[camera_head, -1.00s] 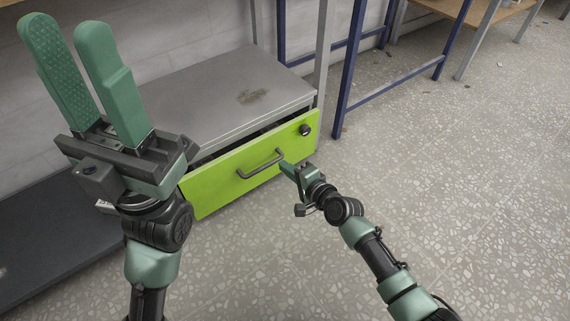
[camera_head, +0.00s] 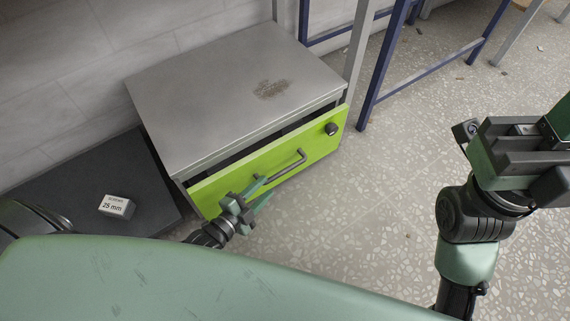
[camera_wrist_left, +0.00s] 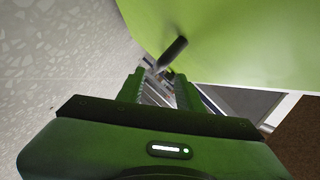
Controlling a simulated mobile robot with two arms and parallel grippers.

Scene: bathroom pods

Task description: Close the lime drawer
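The lime drawer (camera_head: 235,184) is partly open, with a dark gap between its front and the grey cabinet (camera_head: 225,90). In the left wrist view the lime front (camera_wrist_left: 240,45) fills the upper right, and the handle (camera_wrist_left: 172,53) lies just beyond the fingers. My left gripper (camera_head: 262,190) is open and empty at the drawer front, close to the handle's left end; contact cannot be told. My right gripper (camera_head: 558,125) is raised at the right edge, its fingertips cut off.
A small white box marked 25 mm (camera_head: 117,206) lies on a dark low slab (camera_head: 155,190) left of the cabinet. A blue table frame (camera_head: 375,70) stands behind right. Speckled floor right of the drawer is clear. My own green part hides the bottom.

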